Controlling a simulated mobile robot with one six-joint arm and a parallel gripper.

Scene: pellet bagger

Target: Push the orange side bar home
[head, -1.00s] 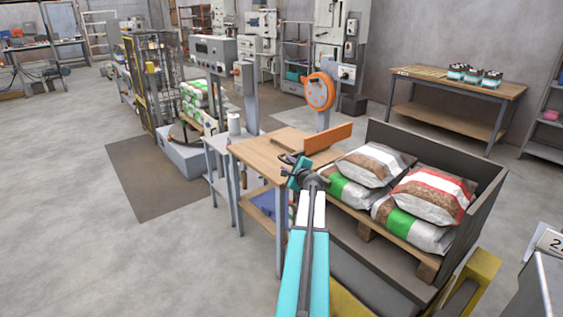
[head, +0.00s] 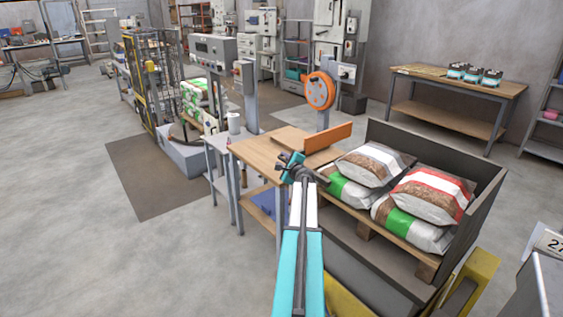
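The orange side bar (head: 328,137) stands on edge along the right side of a wooden-topped table (head: 257,150), slanting away to the back right. My gripper (head: 284,157) is over the near part of the table top, to the left of the bar's near end. A gap shows between it and the bar in this view. The gripper is small and seen from behind along my arm, so its finger opening cannot be made out. Nothing can be seen held in it. The near foot of the bar is partly hard to make out.
A dark-walled bin (head: 437,148) with several filled bags (head: 433,196) on a pallet stands right of the table. A round orange disc (head: 320,90) on a post rises behind the bar. A white cup-like object (head: 234,122) stands left. Open floor lies at left.

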